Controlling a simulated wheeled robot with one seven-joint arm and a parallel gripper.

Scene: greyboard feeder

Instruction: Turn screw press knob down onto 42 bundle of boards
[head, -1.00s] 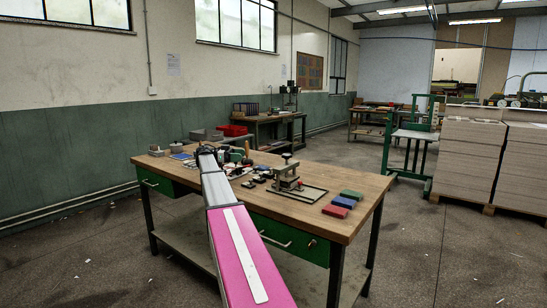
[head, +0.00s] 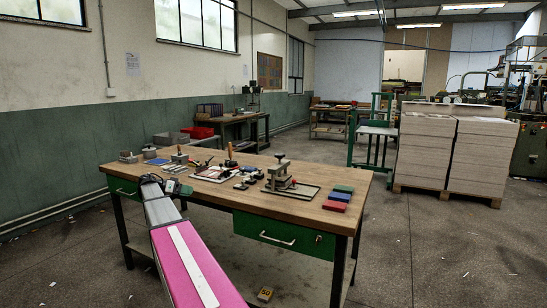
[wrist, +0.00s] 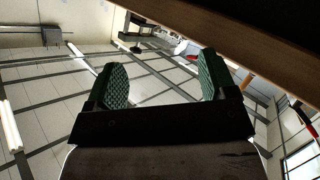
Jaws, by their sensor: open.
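A small metal press (head: 279,176) stands on the right half of the wooden workbench in the head view. A dark round knob (head: 279,156) tops it. It looks like the screw press, but its screw is too small to make out. No bundle marked 42 can be made out. My gripper (wrist: 161,65) is open and empty in the wrist view, its two green ribbed pads wide apart. It points up toward the roof, beside and below a wooden edge. In the head view my arm ends near the bench's front left edge, well left of the press.
Tall board stacks (head: 424,150) stand on pallets at right. The floor to the right is open.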

